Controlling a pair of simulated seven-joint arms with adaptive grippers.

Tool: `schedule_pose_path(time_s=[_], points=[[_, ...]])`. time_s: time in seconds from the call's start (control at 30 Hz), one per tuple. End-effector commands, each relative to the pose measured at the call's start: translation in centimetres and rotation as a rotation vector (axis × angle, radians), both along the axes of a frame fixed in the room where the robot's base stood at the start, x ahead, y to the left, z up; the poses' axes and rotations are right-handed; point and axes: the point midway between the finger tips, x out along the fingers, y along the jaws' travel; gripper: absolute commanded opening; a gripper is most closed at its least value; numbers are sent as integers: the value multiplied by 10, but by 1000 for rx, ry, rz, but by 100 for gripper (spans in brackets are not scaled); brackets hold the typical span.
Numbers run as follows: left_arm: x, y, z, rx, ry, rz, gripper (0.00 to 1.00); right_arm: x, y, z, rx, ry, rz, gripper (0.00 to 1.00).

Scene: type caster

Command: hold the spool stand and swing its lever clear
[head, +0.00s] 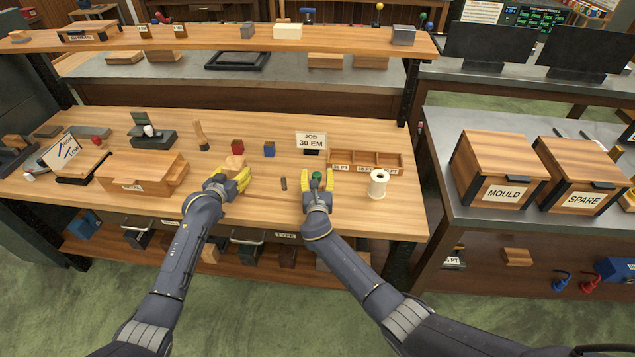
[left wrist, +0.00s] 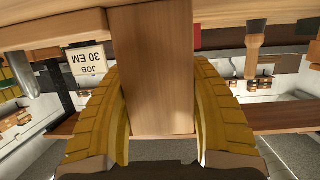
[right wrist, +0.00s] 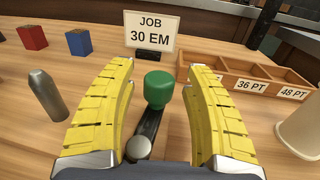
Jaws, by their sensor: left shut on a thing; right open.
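My left gripper (head: 232,182) is shut on a wooden block (head: 235,163), which stands between its yellow fingers in the left wrist view (left wrist: 155,70). My right gripper (head: 318,180) is open, its fingers on either side of a green knob (right wrist: 159,90). The knob sits on a dark lever bar (right wrist: 150,125) with a silver round end (right wrist: 138,148) nearer my palm; the fingers look apart from the knob. A white spool (head: 378,184) stands to the right of my right gripper and is cut off in the right wrist view. I cannot tell how the lever joins any spool stand.
A grey metal cylinder (right wrist: 47,95) stands left of my right gripper. Red (head: 237,146) and blue (head: 269,149) blocks, the JOB 30 EM sign (head: 311,141) and a wooden compartment tray (head: 365,158) lie behind. A wooden box (head: 140,175) is at the left. Some tabletop between the grippers is clear.

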Motion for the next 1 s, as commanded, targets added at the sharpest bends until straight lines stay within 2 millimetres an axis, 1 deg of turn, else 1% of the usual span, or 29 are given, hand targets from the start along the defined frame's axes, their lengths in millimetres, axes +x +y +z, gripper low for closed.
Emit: schedule_pose_path(time_s=[0.17, 0.5, 0.7, 0.83, 1.0], points=[[0, 0, 0, 1, 1, 0, 23, -16, 1, -1, 1, 1, 0, 52], [0, 0, 0, 1, 1, 0, 23, -73, 4, -1, 1, 2, 0, 52], [0, 0, 0, 2, 1, -1, 23, -100, 6, -1, 0, 2, -1, 52], [0, 0, 0, 1, 1, 0, 23, -111, 7, -1, 0, 2, -1, 52], [0, 0, 0, 1, 1, 0, 23, -118, 7, 0, 0, 0, -1, 52]])
